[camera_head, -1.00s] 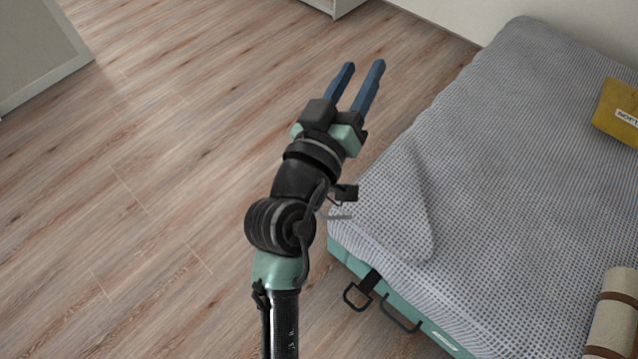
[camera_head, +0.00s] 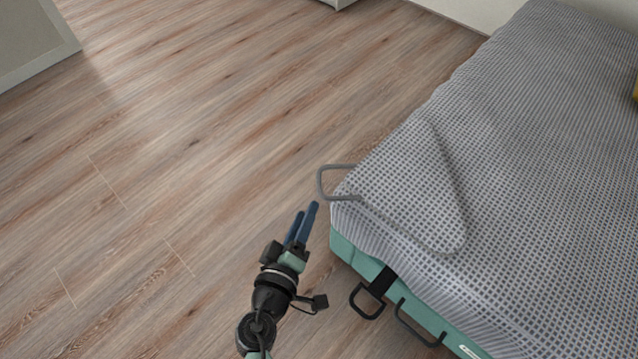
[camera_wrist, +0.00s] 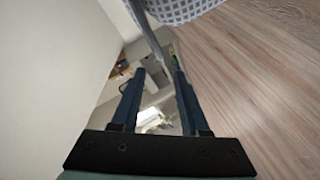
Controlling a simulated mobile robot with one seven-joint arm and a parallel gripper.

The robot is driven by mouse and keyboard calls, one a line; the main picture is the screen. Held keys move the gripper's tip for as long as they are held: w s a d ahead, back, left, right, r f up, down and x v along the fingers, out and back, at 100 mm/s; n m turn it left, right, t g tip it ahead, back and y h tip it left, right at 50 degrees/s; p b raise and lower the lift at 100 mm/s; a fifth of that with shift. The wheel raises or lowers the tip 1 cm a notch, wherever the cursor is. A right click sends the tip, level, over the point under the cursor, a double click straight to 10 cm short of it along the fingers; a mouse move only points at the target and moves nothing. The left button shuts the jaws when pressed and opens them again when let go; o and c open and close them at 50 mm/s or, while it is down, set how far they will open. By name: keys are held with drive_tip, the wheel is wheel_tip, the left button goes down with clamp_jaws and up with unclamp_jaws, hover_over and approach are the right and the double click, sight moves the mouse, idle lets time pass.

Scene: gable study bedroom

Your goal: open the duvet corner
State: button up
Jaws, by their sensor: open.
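The grey checked duvet (camera_head: 540,130) lies on the bed, with a folded flap at its near left corner (camera_head: 400,190). A grey loop handle (camera_head: 322,182) sticks out from this corner over the floor. My gripper (camera_head: 306,210) is open, with two blue fingers pointing up at the loop from just below it. In the wrist view, a grey bar (camera_wrist: 146,35), seemingly the loop, runs down from the duvet edge (camera_wrist: 185,10) to the gap between the fingertips (camera_wrist: 159,72). I cannot tell whether it lies between them.
The green bed base (camera_head: 360,262) has a black strap and dark handles (camera_head: 368,300) jutting from its near side. Wooden floor (camera_head: 190,160) to the left is clear. A pale cabinet (camera_head: 35,45) stands at the upper left.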

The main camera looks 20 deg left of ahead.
sight(319, 181)
drive_tip(key=b+x, duration=0.1)
drive_tip(key=x, duration=0.9)
drive_tip(key=shift+w+f+b, duration=0.1)
drive_tip(key=shift+w+b, duration=0.05)
drive_tip(key=shift+b, duration=0.25)
clamp_jaws()
idle(0.8)
